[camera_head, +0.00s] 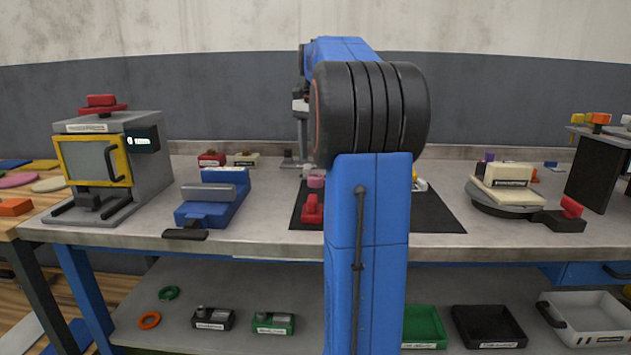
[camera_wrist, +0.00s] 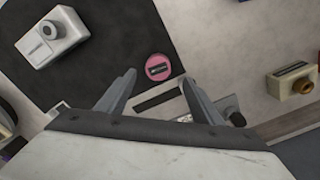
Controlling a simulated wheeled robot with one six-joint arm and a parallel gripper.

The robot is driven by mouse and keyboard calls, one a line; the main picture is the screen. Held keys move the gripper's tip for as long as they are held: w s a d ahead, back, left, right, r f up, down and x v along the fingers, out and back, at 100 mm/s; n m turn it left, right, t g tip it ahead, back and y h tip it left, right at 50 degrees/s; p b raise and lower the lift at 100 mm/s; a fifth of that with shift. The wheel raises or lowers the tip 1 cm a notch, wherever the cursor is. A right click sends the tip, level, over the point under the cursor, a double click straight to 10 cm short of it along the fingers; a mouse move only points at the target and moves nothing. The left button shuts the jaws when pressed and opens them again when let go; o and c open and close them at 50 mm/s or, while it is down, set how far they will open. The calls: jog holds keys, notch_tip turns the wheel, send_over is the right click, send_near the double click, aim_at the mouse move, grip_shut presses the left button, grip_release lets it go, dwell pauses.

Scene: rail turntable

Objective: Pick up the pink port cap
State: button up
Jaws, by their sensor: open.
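The pink port cap (camera_wrist: 158,67) is a small round pink disc with a dark label on its top. In the wrist view it lies by the edge of the black mat (camera_wrist: 105,45), just beyond my fingertips and roughly centred between them. A pink piece that looks like it also shows in the head view (camera_head: 316,181), left of my arm. My gripper (camera_wrist: 158,80) is open and empty, its two fingers spread on either side of the line to the cap. In the head view my arm hides part of the mat.
A pale block with a round knob (camera_wrist: 52,38) sits on the mat. A cream block (camera_wrist: 293,82) lies to the right in the wrist view. On the bench stand a blue vise-like fixture (camera_head: 213,200), a yellow-framed machine (camera_head: 140,165) and a turntable (camera_head: 505,198).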

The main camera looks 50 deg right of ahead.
jog(key=shift+s+a+f, duration=0.1)
jog(key=shift+s+f, duration=0.05)
jog(key=shift+f, duration=1.5)
jog(key=shift+s+f, duration=0.1)
jog(key=shift+f, duration=1.55)
jog(key=c, duration=1.1)
